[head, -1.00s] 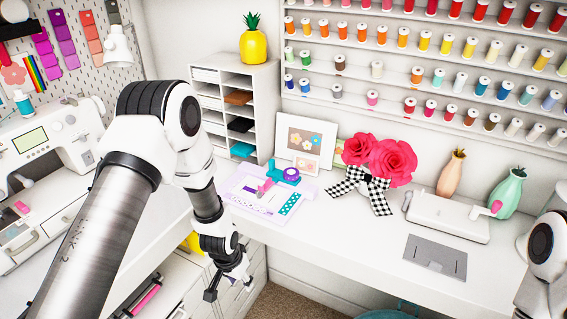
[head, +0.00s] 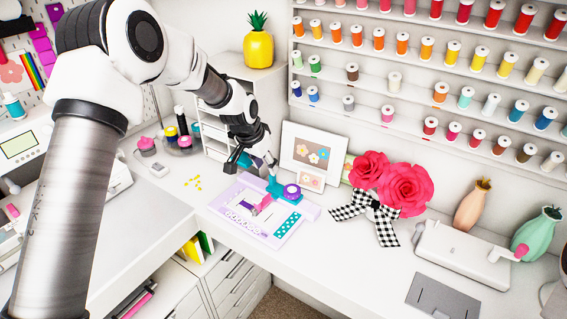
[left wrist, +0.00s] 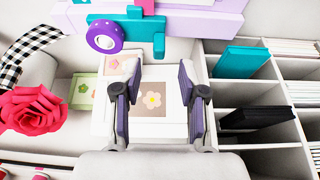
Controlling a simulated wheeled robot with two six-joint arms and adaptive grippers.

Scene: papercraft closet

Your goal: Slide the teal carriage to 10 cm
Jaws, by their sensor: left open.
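The teal carriage (head: 273,187), with a round purple knob (head: 292,191), sits at the back of a lilac board (head: 270,239) on the white desk. In the left wrist view, the carriage (left wrist: 132,27) shows as a teal bar near the top edge, its right end just above the gap between my fingers. My left gripper (head: 252,160) is open and empty, just above and behind the carriage, one finger close to it. In the wrist view its fingers (left wrist: 157,100) stand apart. Any scale marks are too small to read. My right gripper is out of view.
A framed flower picture (head: 310,152) leans against the wall behind the board. Red paper roses (head: 403,190) with a checked bow stand to its right. A white cubby shelf (head: 215,130) stands behind my left arm.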

